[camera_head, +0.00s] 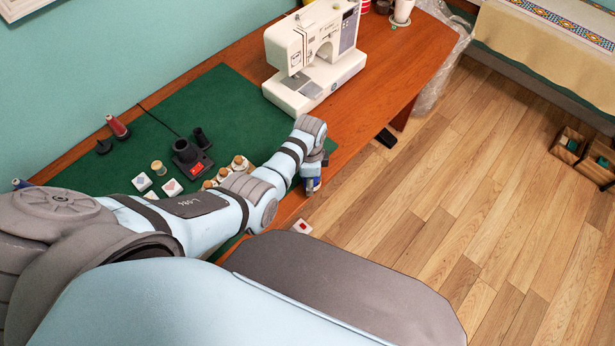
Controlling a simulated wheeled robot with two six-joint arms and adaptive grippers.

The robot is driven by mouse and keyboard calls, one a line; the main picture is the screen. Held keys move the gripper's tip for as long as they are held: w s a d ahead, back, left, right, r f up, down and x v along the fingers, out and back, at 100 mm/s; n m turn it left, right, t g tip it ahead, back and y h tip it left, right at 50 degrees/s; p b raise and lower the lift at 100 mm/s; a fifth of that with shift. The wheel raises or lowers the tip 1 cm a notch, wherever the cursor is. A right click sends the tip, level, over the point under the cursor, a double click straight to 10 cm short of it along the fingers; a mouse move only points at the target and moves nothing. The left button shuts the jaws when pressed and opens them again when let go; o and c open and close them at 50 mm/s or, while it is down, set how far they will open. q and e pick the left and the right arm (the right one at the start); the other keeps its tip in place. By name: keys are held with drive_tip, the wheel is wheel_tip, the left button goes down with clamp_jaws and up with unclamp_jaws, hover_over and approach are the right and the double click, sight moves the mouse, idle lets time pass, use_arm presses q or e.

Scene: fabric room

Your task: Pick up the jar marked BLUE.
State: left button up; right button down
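Several small jars with cork lids (239,162) stand in a row on the green mat (228,100), partly hidden behind my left arm. Their markings are too small to read, so I cannot tell which is marked BLUE. My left gripper (313,184) points down near the table's front edge, right of the jars. A small blue and yellowish patch shows at its tips; I cannot tell whether this is a held thing. Its fingers are too small and hidden to judge. My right gripper is out of view.
A white sewing machine (312,55) stands on the wooden table (408,62). A black stand (190,158), red spool (117,126) and white blocks (142,182) are on the mat's left. A small white box with red (301,227) lies near the front edge.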

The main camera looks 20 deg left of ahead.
use_arm(q)
drive_tip(key=o, duration=1.4)
wheel_tip(320, 180, up, 12)
drive_tip(key=shift+r, duration=0.1)
